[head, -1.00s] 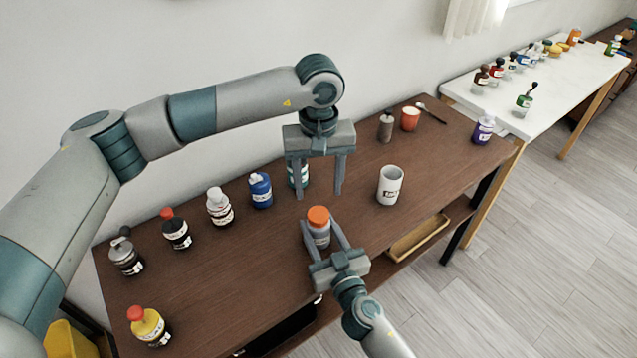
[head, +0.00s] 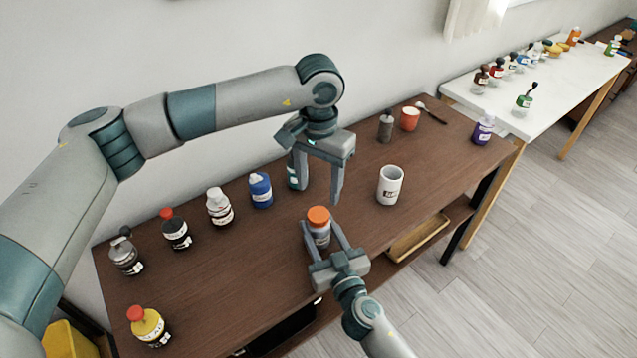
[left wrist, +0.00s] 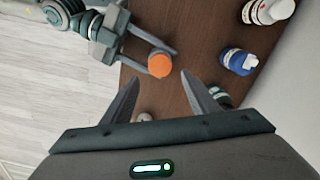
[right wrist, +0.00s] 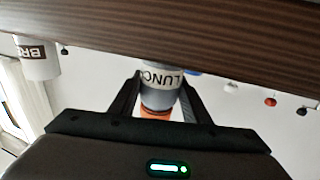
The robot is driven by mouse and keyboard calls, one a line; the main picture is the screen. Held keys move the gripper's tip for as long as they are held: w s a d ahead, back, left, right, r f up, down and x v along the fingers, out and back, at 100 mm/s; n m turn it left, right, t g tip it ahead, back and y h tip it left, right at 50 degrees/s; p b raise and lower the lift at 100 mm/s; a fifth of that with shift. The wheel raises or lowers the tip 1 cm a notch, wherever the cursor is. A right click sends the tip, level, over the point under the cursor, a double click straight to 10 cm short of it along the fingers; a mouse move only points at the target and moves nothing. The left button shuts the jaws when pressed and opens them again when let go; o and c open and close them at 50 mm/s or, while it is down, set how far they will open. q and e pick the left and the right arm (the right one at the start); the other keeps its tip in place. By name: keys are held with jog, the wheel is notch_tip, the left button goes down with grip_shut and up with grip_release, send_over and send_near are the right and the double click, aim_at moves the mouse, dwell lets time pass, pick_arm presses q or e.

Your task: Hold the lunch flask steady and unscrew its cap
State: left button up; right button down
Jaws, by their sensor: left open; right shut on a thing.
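My right gripper (head: 321,236) is shut around the flask body from the front. The right wrist view shows the flask (right wrist: 162,88) between those fingers with its "LUNCH" label partly covered. My left gripper (head: 319,195) is open and empty, pointing down above and behind the flask. In the left wrist view the cap (left wrist: 160,65) shows ahead, beyond and between the open fingertips, apart from them.
A white mug (head: 390,186) stands right of the flask. A blue bottle (head: 261,190), a white-capped bottle (head: 219,207) and a red-capped one (head: 175,230) line the back left.

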aim_at(318, 214)
pick_arm(q)
jog(key=shift+f, duration=4)
jog(key=shift+c, duration=0.4)
